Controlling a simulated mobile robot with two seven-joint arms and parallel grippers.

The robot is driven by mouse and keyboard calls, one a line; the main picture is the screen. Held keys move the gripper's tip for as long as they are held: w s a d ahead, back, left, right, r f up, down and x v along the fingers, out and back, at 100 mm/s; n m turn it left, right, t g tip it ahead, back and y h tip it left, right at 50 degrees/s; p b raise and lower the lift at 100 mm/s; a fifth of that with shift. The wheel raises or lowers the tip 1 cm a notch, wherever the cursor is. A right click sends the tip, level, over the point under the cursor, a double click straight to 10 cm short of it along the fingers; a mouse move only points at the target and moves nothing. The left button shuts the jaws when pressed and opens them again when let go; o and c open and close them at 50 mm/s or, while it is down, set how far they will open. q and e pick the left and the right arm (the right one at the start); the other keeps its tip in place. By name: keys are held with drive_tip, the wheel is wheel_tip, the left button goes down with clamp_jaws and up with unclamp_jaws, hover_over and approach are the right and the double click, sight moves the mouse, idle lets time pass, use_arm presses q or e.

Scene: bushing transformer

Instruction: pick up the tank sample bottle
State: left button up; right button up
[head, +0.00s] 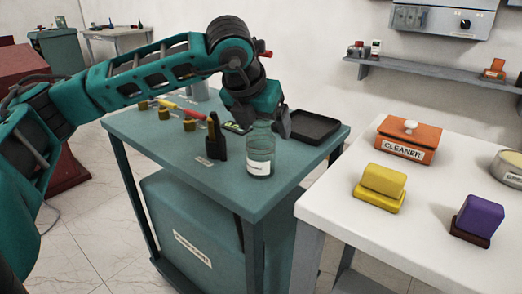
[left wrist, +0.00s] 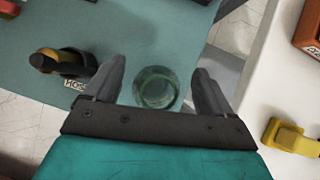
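The tank sample bottle (head: 260,150) is clear greenish glass with a white label and stands upright near the front right corner of the green table (head: 242,202). My left gripper (head: 265,118) is over the bottle's top and covers part of it. In the left wrist view the bottle (left wrist: 157,88) shows from above, between the two spread fingers of my left gripper (left wrist: 158,72). Gaps show on both sides, so the gripper is open and not holding it. My right gripper is in neither view.
A dark holder with a tool (head: 216,140) stands just left of the bottle. A black tray (head: 313,126) lies behind it to the right. A white table (head: 345,215) with a yellow block (head: 381,187), a purple block (head: 478,217) and an orange CLEANER box (head: 408,142) stands at the right.

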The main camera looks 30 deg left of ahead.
use_arm(q)
drive_tip(key=c, duration=1.4)
drive_tip(key=shift+r, duration=0.15)
